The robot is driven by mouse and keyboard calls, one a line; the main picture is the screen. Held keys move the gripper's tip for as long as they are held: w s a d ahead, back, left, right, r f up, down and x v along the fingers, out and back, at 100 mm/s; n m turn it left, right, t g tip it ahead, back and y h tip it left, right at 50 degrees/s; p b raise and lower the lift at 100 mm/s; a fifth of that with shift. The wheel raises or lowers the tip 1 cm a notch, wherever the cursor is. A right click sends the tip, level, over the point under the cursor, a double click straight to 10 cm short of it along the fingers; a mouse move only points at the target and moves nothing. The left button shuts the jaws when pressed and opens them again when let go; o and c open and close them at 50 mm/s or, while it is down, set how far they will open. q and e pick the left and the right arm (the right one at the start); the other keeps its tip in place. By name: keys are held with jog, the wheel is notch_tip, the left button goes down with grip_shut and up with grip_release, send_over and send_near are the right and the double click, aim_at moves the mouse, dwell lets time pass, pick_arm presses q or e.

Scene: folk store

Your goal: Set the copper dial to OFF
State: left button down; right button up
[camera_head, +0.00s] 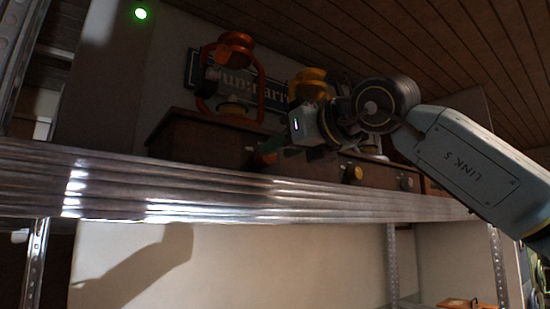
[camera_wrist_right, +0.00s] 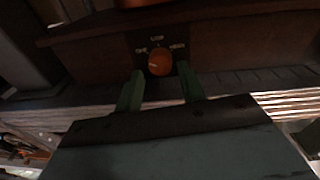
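The copper dial (camera_wrist_right: 160,62) is a round orange-copper knob on a dark plate on the front of a brown wooden box (camera_wrist_right: 90,52). Small labels sit left, above and right of it, too blurred to read surely. A short light mark shows on the dial's face, but its exact pointing is unclear. My right gripper (camera_wrist_right: 160,76) has two green fingers apart, one on each side of the dial's lower part. I cannot tell whether they touch it. In the head view my right gripper (camera_head: 268,153) is at the box front and hides the dial. My left gripper is not in view.
A brass knob (camera_head: 353,174) and a grey knob (camera_head: 406,183) sit farther right on the box. An orange lantern-like object (camera_head: 222,50) and a yellow one (camera_head: 309,80) stand above it. A ridged metal shelf edge (camera_head: 130,185) runs below and in front.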

jog(key=b+v, duration=0.2)
jog(key=v, duration=0.8)
jog(key=shift+s+d+b, duration=0.2)
jog(key=shift+d+b, duration=0.05)
jog(key=shift+b, duration=0.05)
